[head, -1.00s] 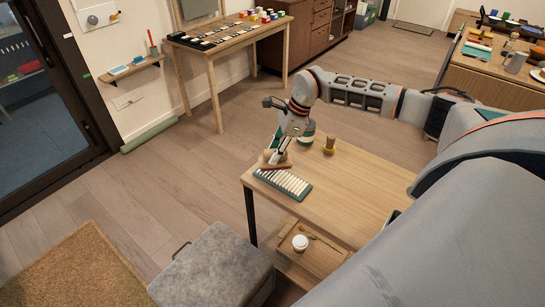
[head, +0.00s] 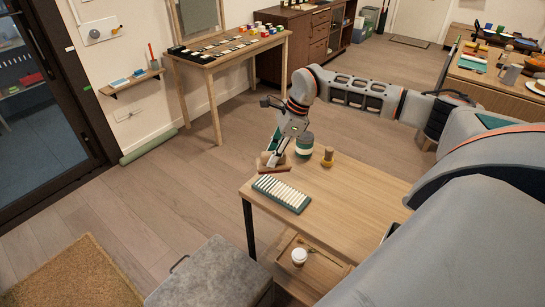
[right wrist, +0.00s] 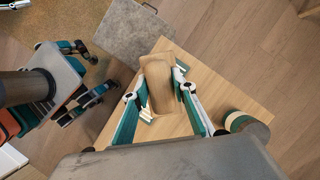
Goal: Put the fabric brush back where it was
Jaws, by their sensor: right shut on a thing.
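The fabric brush (head: 274,167) has a light wooden body with a reddish-brown strip below it. It is at the table's far left corner, just beyond a teal tray of white pieces (head: 281,193). My right gripper (head: 272,159) is shut on it from above. In the right wrist view the brush's wooden body (right wrist: 160,85) sits between both fingers of my right gripper (right wrist: 161,88). Its underside is hidden there. At the left of that view is what looks like my left gripper (right wrist: 85,78); its finger opening is unclear.
The wooden table (head: 340,190) also holds a green-and-white container (head: 305,145) and a small wooden item with a yellowish base (head: 327,157). A white-lidded cup (head: 299,256) stands on the lower shelf. A grey ottoman (head: 210,275) is in front. The table's right part is bare.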

